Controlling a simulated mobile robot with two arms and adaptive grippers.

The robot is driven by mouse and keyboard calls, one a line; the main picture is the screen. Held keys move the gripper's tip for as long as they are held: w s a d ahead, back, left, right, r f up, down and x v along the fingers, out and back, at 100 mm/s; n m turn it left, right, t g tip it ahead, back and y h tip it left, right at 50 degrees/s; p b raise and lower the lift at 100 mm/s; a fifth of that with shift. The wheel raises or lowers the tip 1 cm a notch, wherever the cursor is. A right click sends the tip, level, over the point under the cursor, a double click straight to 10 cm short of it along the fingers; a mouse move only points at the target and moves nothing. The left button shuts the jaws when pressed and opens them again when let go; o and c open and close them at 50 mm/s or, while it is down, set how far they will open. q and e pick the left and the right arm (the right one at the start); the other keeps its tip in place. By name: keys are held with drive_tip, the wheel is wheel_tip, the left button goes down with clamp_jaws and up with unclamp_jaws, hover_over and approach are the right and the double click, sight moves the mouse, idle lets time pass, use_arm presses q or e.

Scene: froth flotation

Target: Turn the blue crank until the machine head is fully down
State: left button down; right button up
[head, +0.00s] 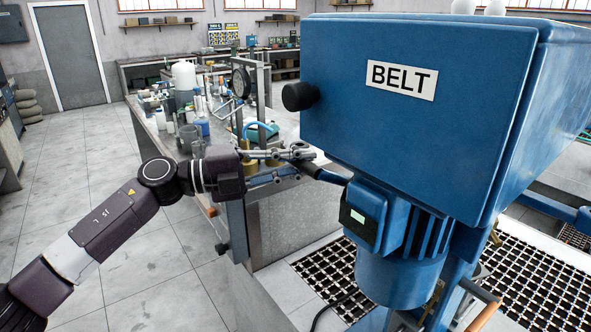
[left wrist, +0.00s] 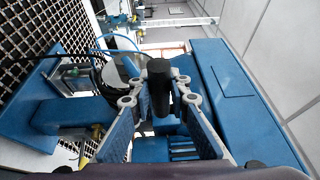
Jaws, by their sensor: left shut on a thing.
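The blue machine head (head: 420,120) has a large box with a BELT label and a motor (head: 400,270) below it. The blue crank (head: 334,178) shows as a short bar left of the motor. My left gripper (head: 308,158) reaches in from the left at the crank's outer end. In the left wrist view, my left gripper (left wrist: 158,95) has its two fingers on either side of a black upright handle (left wrist: 158,78), shut on it. The crank's inner end is hidden behind the motor. My right gripper is not in view.
A bench (head: 146,125) with bottles and jars stands behind my left arm. A black knob (head: 299,96) sticks out from the head's left side. Dark floor grating (head: 530,280) lies around the machine's base. Grey tiled floor at the left is clear.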

use_arm(q)
drive_tip(key=shift+w+d+r+p, duration=0.35)
drive_tip(key=shift+d+r, duration=0.05)
drive_tip(key=shift+r, duration=0.35)
drive_tip(key=shift+w+d+r+p, duration=0.3)
drive_tip(key=shift+d+r, duration=0.15)
drive_tip(key=shift+r, duration=0.3)
drive_tip(key=shift+w+d+r+p, duration=0.35)
drive_tip(key=shift+d+r, duration=0.05)
drive_tip(key=shift+r, duration=0.35)
drive_tip(key=c, duration=1.8)
unclamp_jaws()
drive_tip(key=shift+f, duration=0.1)
drive_tip(key=shift+s+f, duration=0.1)
drive_tip(key=v, duration=1.2)
drive_tip(key=shift+s, duration=0.1)
